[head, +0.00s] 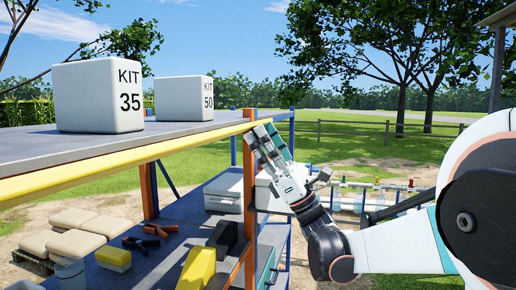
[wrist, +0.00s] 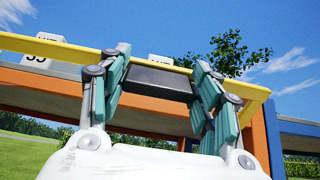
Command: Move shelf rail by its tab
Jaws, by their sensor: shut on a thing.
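The shelf rail is a long yellow bar (head: 130,160) along the front edge of the upper shelf. In the wrist view the yellow rail (wrist: 255,90) crosses the picture just beyond my fingertips. A dark tab (wrist: 158,80) lies between my two green-padded fingers, at the rail. My gripper (head: 264,132) is at the rail's right end, by the orange post, and it also shows in the wrist view (wrist: 162,62). It is shut on the tab. In the head view my fingers hide the tab.
White boxes marked KIT 35 (head: 98,97) and KIT 50 (head: 184,98) stand on the upper shelf (head: 150,138). An orange post (head: 250,185) stands close beside my gripper. The lower shelf holds a yellow case (head: 197,268), a dark case (head: 223,238) and a grey box (head: 224,192).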

